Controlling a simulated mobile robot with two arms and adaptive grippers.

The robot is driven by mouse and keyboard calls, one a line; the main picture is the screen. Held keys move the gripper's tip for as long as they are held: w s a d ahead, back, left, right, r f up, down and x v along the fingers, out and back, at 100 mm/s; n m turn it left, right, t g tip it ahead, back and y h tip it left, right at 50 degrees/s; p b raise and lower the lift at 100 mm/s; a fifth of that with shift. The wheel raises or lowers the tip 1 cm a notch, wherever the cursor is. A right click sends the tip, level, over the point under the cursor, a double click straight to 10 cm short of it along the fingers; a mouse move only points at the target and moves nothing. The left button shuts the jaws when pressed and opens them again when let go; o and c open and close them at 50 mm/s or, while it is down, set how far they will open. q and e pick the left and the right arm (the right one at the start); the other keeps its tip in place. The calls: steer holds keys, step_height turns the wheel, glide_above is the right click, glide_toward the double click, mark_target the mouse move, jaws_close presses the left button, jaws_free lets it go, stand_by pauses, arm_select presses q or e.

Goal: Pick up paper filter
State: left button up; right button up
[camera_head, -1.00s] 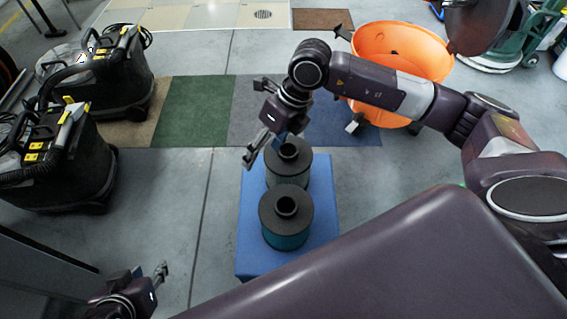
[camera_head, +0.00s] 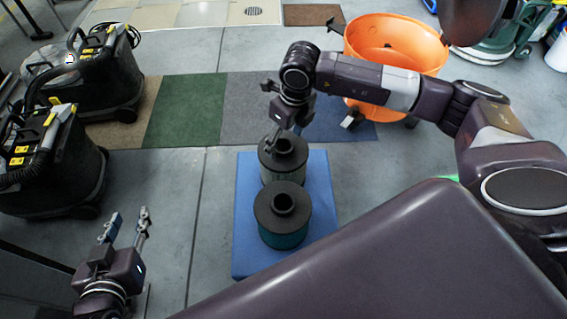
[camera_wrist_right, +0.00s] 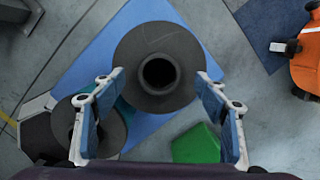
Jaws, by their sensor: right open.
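Two filters with black caps, each with a round hole in a raised neck, stand upright on a blue pad (camera_head: 240,250). The near filter (camera_head: 283,218) shows a teal side; the far filter (camera_head: 288,165) is partly covered by my right gripper (camera_head: 285,132). In the right wrist view, the right gripper (camera_wrist_right: 162,92) is open, its blue-padded fingers to either side of a cap (camera_wrist_right: 160,38) and closer to the camera. The other filter (camera_wrist_right: 108,135) shows lower left, partly behind a finger. My left gripper (camera_head: 131,215) is open and empty, low at the left, away from the pad.
Black cleaning machines (camera_head: 50,165) stand at the left. An orange bucket (camera_head: 390,50) stands behind my right arm. A strip of coloured mats (camera_head: 187,110) crosses the floor. Grey floor left of the pad is clear.

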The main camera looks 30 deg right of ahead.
steer(key=shift+w+f, duration=0.1)
steer(key=shift+f, duration=0.45)
steer(key=shift+r, duration=0.1)
jaws_close()
